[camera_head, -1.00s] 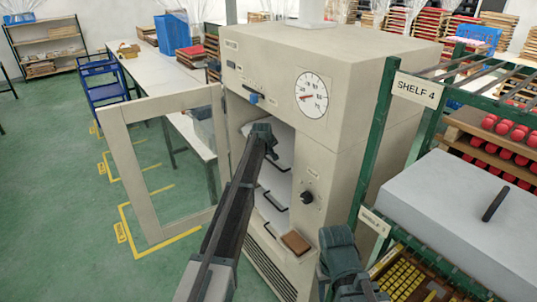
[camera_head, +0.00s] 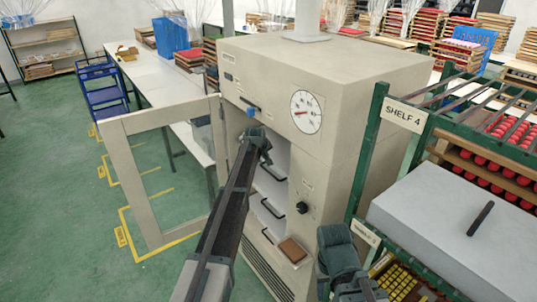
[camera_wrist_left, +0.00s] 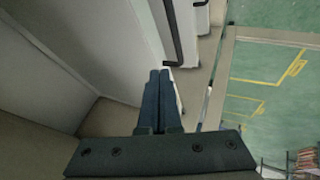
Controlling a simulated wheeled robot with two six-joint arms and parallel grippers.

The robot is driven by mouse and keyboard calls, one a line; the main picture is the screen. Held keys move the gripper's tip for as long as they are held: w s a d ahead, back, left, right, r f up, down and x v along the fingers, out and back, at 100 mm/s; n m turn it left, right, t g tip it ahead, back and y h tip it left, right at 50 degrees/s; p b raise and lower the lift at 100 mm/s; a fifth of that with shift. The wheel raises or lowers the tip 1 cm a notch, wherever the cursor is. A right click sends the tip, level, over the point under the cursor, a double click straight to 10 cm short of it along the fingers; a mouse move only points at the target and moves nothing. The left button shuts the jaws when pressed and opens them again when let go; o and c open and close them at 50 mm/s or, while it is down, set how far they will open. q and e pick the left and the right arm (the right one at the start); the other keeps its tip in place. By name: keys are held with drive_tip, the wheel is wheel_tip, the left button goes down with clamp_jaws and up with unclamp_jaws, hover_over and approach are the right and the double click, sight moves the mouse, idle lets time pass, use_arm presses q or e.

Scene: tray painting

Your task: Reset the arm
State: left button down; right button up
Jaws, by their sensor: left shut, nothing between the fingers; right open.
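My left arm reaches from the bottom of the head view to the open front of a beige cabinet (camera_head: 345,85). My left gripper (camera_head: 257,138) is at the upper part of the opening. In the left wrist view its two dark fingers (camera_wrist_left: 158,98) are together with nothing between them. A pale wall and a black handle show beyond them. My right gripper (camera_head: 337,245) is at the lower middle of the head view, in front of the shelf rack, open and seemingly empty; its fingertips are hard to make out.
The cabinet's framed door (camera_head: 116,170) stands open to the left. Pull-out shelves with black handles (camera_head: 273,209) are inside. A brown block (camera_head: 294,250) is low on the cabinet front. A green rack (camera_head: 367,150) with a grey lidded box (camera_head: 455,220) stands close on the right.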

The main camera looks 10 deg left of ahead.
use_arm(q)
drive_tip(key=s+d+f+m+g+b, duration=0.1)
drive_tip(key=s+d+f+m+b, duration=0.15)
drive_tip(key=s+d, duration=0.4)
drive_tip(key=s+d+f+m+g+b, duration=0.1)
drive_tip(key=s+d+f+g+b, duration=0.2)
drive_tip(key=s, duration=0.7)
drive_tip(key=s+d+f+m+b, duration=0.2)
drive_tip(key=s+d+f, duration=0.25)
drive_tip(key=s, duration=0.45)
drive_tip(key=s+d+f+m+g+b, duration=0.1)
drive_tip(key=s+f+m+b, duration=0.1)
drive_tip(key=s, duration=0.6)
drive_tip(key=s+d+f+m+g+y+b, duration=0.1)
drive_tip(key=s+d+f+m+b, duration=0.1)
drive_tip(key=s, duration=0.7)
drive_tip(key=s+d+f+m+g+b, duration=0.1)
drive_tip(key=s+f+m+b, duration=0.1)
drive_tip(key=s, duration=0.7)
drive_tip(key=shift+s+d+f+m+g+y+b, duration=0.3)
drive_tip(key=shift+f+m+g, duration=0.15)
drive_tip(key=shift+f, duration=0.25)
use_arm(e)
wheel_tip(320, 180, down, 13)
use_arm(q)
drive_tip(key=shift+w+a, duration=0.1)
drive_tip(key=shift+a, duration=0.05)
